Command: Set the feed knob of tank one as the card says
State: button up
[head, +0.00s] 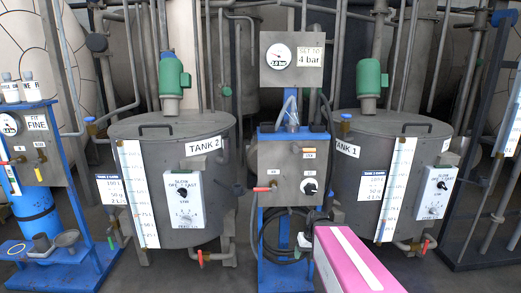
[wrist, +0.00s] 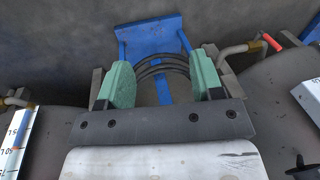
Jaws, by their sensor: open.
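Tank one (head: 350,205), labelled TANK 1, stands at the right in the head view. A white control box (head: 437,195) is on its front, with a black knob (head: 441,184) under a SLOW, OFF, FAST label. A smaller dial (head: 434,209) sits lower on the box; its setting is too small to read. A blue and white card (head: 371,186) hangs at the tank's left; its print is too small to read surely. My gripper (wrist: 164,82) is open with green fingers in the wrist view, nothing between them; a blue stand and black hose loops show beyond.
A blue-framed panel (head: 290,165) with a gauge, red handle and black knob stands between the tanks. Tank two (head: 150,220) is at the left with a similar box (head: 184,198). A red-handled valve (head: 425,246) sticks out below tank one. Dark framing stands at the far right.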

aim_at(432, 211)
jog(key=z, duration=1.4)
